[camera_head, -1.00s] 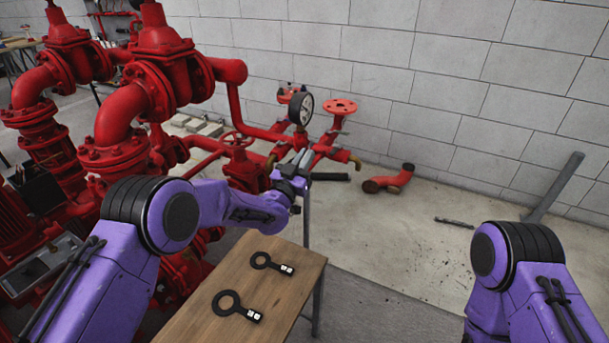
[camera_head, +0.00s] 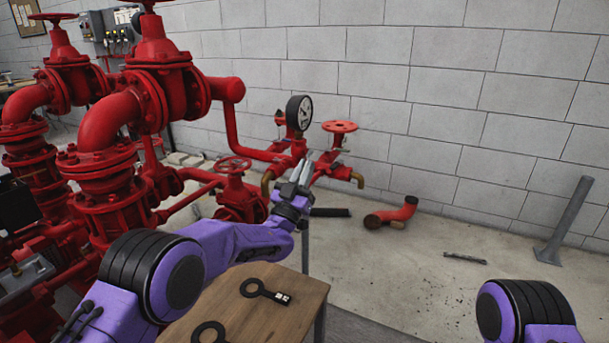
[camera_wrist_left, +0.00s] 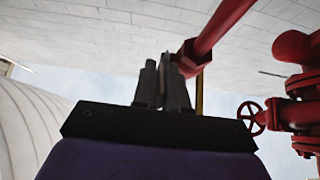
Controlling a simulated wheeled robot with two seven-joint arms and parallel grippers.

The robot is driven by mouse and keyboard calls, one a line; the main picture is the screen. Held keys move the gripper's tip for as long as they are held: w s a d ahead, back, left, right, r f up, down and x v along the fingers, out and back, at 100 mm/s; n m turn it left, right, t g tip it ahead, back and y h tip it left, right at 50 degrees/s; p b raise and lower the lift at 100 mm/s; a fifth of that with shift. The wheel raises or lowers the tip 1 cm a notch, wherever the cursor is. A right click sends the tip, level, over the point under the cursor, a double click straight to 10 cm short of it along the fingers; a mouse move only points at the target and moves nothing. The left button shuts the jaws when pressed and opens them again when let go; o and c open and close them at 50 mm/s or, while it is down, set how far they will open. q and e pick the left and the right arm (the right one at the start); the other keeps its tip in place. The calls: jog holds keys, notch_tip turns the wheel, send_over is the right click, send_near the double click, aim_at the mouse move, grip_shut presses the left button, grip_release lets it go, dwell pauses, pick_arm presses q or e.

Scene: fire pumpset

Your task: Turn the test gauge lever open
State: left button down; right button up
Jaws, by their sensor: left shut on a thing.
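The round test gauge (camera_head: 299,112), with a white dial and black rim, stands upright on the red pipework near the wall. My left gripper (camera_head: 302,168) is just below it, in front of the red pipe, with its fingers pointing up. In the left wrist view the two grey fingers (camera_wrist_left: 164,82) are close together, shut on a thin piece between them. That piece is mostly hidden by the fingers; it appears to be the test gauge lever, but its angle cannot be told. My right gripper is out of view; only part of my right arm shows at bottom right.
A red handwheel valve (camera_head: 340,128) with a brass outlet stands right of the gauge. Large red pumps and pipes crowd the left. A wooden table (camera_head: 290,312) holds two black ring-shaped tools. A loose red elbow pipe (camera_head: 398,213) lies on the otherwise fairly open floor.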

pick_arm(q)
jog(key=c, duration=1.2)
grip_release()
jog(key=shift+c, duration=0.2)
jog(key=b+v, duration=0.1)
jog(key=v, duration=0.9)
jog(key=shift+s+f, duration=0.15)
jog(key=shift+s, duration=0.1)
